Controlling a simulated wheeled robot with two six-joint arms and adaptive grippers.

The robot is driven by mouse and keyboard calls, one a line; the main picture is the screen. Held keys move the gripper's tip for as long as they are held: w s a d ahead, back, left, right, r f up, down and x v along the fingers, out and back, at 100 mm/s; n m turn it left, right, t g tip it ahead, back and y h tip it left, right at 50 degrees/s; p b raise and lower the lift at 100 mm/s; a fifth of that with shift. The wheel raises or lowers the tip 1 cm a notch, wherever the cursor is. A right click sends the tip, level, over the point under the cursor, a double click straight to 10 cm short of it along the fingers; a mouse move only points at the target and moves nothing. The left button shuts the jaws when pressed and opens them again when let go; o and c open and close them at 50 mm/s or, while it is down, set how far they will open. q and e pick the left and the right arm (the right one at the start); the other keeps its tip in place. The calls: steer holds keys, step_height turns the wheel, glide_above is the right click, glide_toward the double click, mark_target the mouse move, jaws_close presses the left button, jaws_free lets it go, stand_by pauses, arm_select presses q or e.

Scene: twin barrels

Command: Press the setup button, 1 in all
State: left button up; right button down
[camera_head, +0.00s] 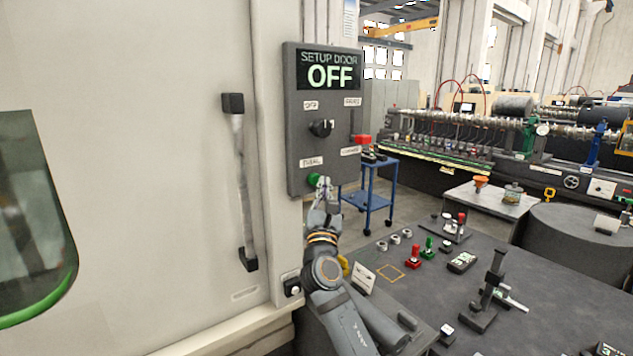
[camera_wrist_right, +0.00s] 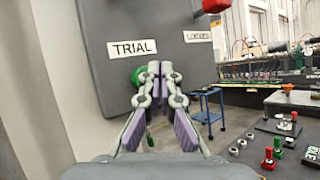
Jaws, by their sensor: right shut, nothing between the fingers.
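A grey control panel (camera_head: 296,130) is fixed to the machine's front, with a display (camera_head: 330,72) reading "SETUP DOOR OFF". A green button (camera_head: 313,179) sits low on the panel under the "TRIAL" label (camera_head: 311,162). No button labelled setup can be made out. My right gripper (camera_head: 324,184) is shut and empty, its tips just right of the green button. In the right wrist view the closed fingertips (camera_wrist_right: 154,68) partly cover the green button (camera_wrist_right: 136,75); I cannot tell whether they touch it. My left gripper is out of view.
A black knob (camera_head: 321,128) and a red-tipped lever (camera_head: 361,139) are on the panel above. A vertical door handle (camera_head: 240,180) is to the left. A dark bench (camera_head: 440,290) with small parts lies right, and a blue cart (camera_head: 376,190) stands behind.

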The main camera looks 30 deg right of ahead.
steer(key=shift+w, duration=0.1)
steer(key=shift+w, duration=0.35)
steer(key=shift+w+a, duration=0.1)
steer(key=shift+w, duration=0.45)
stand_by(1.0)
steer(key=shift+s, duration=1)
steer(key=s, duration=0.1)
steer(key=s+p, duration=0.1)
steer(key=s, duration=0.1)
steer(key=s+p, duration=0.1)
steer(key=s, duration=0.1)
steer(key=shift+d, duration=0.3)
